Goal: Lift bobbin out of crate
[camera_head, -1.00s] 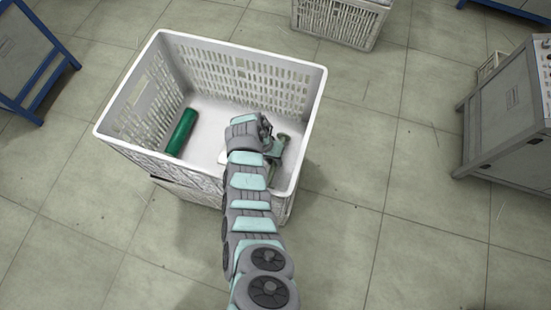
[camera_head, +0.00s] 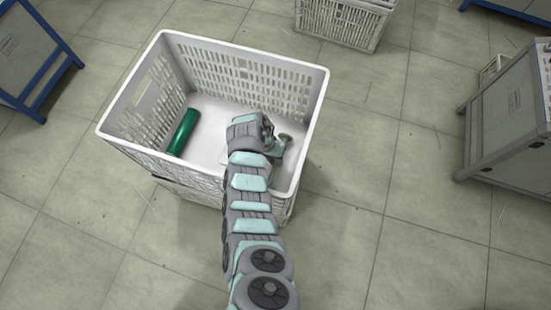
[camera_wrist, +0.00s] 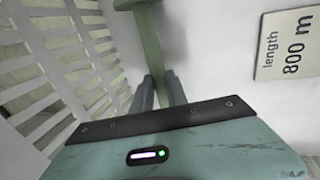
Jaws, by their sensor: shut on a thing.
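A grey-green bobbin (camera_wrist: 148,42) with a thin core and a wider end flange shows in the wrist view. Its core runs down between my two fingers, and my gripper (camera_wrist: 160,88) is shut on it. In the head view, my gripper (camera_head: 268,140) is inside the white crate (camera_head: 311,135), near its right side. The bobbin's round flange (camera_head: 286,137) shows just right of the gripper; my wrist hides much of the rest. I cannot tell whether the bobbin touches the crate floor.
A dark green cylinder (camera_head: 184,131) lies at the crate's left. Another crate (camera_head: 343,22) stands behind. A grey cabinet (camera_head: 507,120) is at right, with clear floor between.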

